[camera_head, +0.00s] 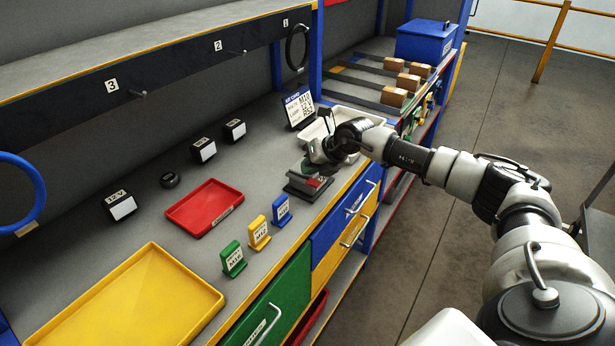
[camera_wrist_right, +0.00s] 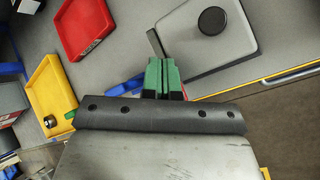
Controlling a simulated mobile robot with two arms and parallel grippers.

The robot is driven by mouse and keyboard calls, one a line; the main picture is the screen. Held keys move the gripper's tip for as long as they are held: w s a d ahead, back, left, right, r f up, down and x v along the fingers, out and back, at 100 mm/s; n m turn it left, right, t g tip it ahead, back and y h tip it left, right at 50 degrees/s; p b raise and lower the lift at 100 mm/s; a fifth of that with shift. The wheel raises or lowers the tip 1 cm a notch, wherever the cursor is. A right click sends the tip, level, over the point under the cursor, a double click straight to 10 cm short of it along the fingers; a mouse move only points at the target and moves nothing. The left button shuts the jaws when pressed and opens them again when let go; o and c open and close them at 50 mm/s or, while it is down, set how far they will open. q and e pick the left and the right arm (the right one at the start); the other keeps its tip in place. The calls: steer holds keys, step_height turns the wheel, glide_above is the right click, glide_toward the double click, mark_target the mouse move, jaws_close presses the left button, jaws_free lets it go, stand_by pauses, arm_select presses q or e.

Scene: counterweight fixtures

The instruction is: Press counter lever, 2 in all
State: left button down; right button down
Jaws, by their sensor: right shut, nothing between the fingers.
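A small dark grey device with a red part on top (camera_head: 308,186) sits near the front edge of the bench, and I take it to be the lever counter. My right gripper (camera_head: 310,166) is just above it, shut and empty. In the right wrist view the shut green fingers (camera_wrist_right: 163,64) overlap the near corner of a pale grey plate with a black round knob (camera_wrist_right: 211,20). A thin dark bar (camera_wrist_right: 155,43) shows beside the plate. I cannot tell whether the fingers touch anything. My left gripper is not in view.
A red tray (camera_head: 203,229), a yellow tray (camera_head: 130,262), and green (camera_head: 233,259), yellow (camera_head: 259,233) and blue (camera_head: 282,211) sign stands are on the bench. A pale bin (camera_head: 316,136) and a white sign (camera_head: 299,108) stand behind the gripper. A shelf with hooks overhangs the back.

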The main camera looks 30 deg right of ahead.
step_height(320, 180, up, 4)
steer(key=shift+w+a+f+p, duration=0.1)
steer(key=shift+p, duration=0.95)
